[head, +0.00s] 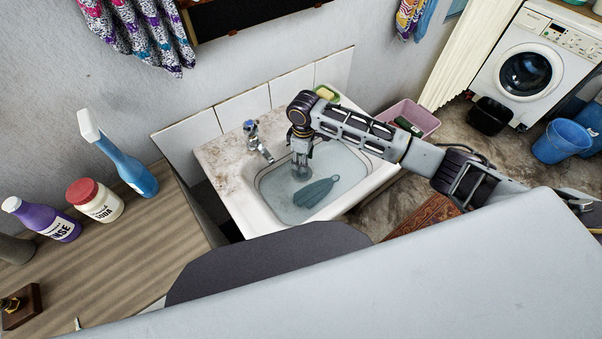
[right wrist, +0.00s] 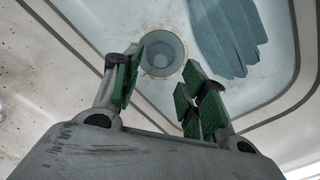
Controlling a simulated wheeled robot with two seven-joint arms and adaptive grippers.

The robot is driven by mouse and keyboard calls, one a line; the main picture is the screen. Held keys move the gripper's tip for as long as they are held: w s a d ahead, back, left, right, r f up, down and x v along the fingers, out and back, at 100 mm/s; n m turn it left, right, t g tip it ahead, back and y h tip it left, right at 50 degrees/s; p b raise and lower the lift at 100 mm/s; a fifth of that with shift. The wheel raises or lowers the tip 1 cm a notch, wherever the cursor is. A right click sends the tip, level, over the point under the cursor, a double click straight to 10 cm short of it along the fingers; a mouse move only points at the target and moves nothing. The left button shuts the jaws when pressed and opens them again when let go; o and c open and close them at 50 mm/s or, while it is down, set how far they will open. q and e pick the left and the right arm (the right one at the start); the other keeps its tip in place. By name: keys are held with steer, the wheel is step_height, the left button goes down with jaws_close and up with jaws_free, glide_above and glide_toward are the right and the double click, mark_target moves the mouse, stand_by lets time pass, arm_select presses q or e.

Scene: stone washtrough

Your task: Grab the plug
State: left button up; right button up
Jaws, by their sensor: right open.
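A round grey plug (right wrist: 163,50) shows at the bottom of the basin in the right wrist view, between and beyond my fingertips. It appears to sit in the drain; its exact fit is hard to tell. My right gripper (right wrist: 161,64) is open, with green-padded fingers to either side of the plug and nothing held. In the head view my right gripper (head: 301,174) points down into the water-filled white sink (head: 249,209), and the plug is hidden behind it. Whether the fingers touch the plug cannot be told. My left gripper is not in view.
A dark teal glove-like thing (head: 315,192) lies in the basin right of the gripper. The tap (head: 258,142) stands close on the left. A green soap dish (head: 327,94) is on the back rim. Bottles, including a blue one (head: 133,172), stand on the left counter.

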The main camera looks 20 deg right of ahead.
steer(key=shift+f, duration=2.6)
jaws_close()
